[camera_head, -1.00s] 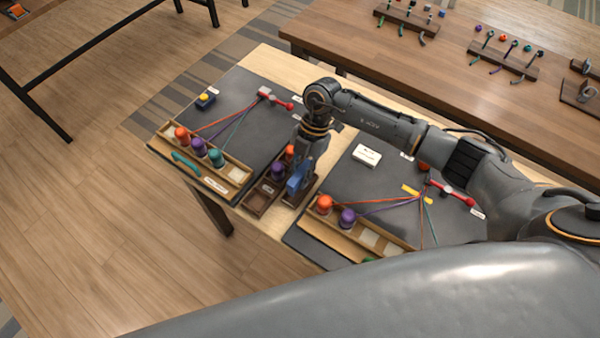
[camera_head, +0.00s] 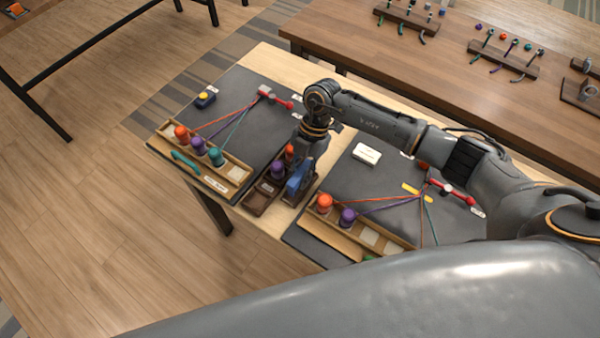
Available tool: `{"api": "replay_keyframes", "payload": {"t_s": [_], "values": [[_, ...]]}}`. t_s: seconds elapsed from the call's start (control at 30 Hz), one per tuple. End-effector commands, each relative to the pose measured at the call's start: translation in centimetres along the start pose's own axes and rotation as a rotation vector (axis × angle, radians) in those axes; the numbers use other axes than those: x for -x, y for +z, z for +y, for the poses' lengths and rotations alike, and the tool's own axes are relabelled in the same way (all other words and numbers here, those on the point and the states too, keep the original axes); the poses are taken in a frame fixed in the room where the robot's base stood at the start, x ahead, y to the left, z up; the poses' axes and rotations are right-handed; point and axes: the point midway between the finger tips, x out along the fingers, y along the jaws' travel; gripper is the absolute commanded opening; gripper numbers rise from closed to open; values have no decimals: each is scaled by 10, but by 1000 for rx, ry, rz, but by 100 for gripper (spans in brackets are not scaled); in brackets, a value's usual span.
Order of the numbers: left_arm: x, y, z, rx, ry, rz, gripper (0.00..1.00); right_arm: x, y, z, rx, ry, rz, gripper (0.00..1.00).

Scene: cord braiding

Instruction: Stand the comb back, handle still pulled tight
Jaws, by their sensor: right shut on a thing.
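A blue upright piece (camera_head: 298,184), which looks like the comb, is at the right side of the small wooden tray (camera_head: 259,201) between the two dark mats. My right gripper (camera_head: 302,164) points down at its top and is shut on it; the fingers are small and partly hidden. I cannot tell if its lower end touches the tray. A red handle (camera_head: 464,195) lies on the right mat, with coloured cords running from its end. Another red handle (camera_head: 282,103) is on the left mat. My left gripper is out of view.
Bobbin racks stand on the left mat (camera_head: 238,125) and the right mat, holding orange (camera_head: 325,203) and purple (camera_head: 347,217) bobbins. A white block (camera_head: 367,154) and a yellow strip (camera_head: 410,188) lie on the right. A second table (camera_head: 440,75) stands behind.

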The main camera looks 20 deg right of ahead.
Motion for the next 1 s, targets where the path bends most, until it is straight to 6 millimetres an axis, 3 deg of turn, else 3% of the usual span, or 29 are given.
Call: {"api": "replay_keyframes", "payload": {"t_s": [0.9,0.93,1.0], "values": [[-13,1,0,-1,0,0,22,-18,7,0,1,0,0,0],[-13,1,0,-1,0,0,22,-18,7,0,1,1,0,21],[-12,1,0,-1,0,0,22,-17,7,0,1,0,0,35]]}}
